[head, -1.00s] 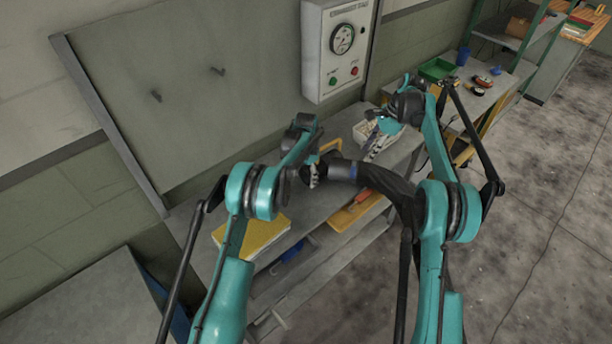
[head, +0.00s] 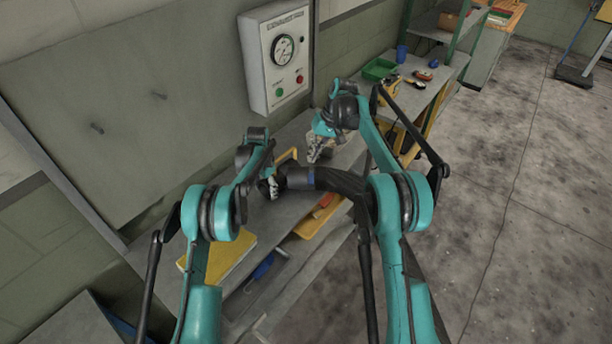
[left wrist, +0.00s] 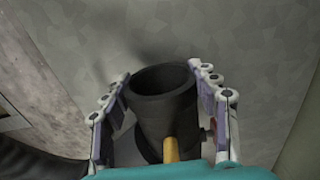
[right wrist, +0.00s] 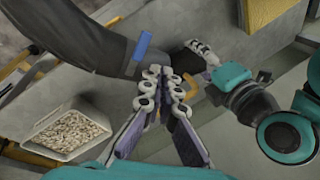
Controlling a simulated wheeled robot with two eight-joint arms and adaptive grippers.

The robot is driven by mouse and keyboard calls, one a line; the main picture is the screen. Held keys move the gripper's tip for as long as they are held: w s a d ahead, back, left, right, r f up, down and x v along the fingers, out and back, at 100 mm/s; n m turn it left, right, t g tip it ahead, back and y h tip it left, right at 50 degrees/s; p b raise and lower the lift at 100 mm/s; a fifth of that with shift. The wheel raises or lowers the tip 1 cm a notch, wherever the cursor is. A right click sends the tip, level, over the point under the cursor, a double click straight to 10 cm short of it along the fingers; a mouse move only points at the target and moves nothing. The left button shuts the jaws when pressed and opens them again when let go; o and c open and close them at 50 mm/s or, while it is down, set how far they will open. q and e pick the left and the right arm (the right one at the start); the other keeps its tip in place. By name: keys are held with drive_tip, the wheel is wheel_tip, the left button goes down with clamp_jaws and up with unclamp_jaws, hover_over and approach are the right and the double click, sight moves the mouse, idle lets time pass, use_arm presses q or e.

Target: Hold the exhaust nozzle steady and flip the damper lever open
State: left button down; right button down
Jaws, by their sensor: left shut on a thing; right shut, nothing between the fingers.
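The dark exhaust nozzle (left wrist: 160,105) is a funnel-like tube between the fingers of my left gripper (left wrist: 159,76), which is shut on it. In the head view the nozzle (head: 281,178) sits at the end of a black hose with a blue band, with my left gripper (head: 268,187) at its side. A yellow rod (left wrist: 171,150), perhaps the damper lever, stands at the nozzle's near side in the left wrist view. My right gripper (right wrist: 161,73) is shut and empty; in the head view it (head: 316,152) hovers just behind the hose. Its tips hide part of the hose end.
A white bin of pale pieces (right wrist: 67,132) is on the bench. A yellow book (head: 225,255) lies at the bench's near left. A gauge box (head: 278,58) hangs on the wall. A green tray (head: 379,69) and tools lie further back. The hose (head: 345,183) runs between my arms.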

sight(311, 176)
drive_tip(key=a+n, duration=0.1)
drive_tip(key=n, duration=0.4)
drive_tip(key=a+n, duration=0.1)
drive_tip(key=n, duration=0.4)
drive_tip(key=a+n, duration=0.1)
drive_tip(key=n, duration=0.4)
drive_tip(key=shift+s+r, duration=0.15)
drive_tip(key=shift+s, duration=0.2)
wheel_tip(311, 176, down, 10)
drive_tip(key=shift+d+r, duration=0.25)
drive_tip(key=shift+d, duration=0.15)
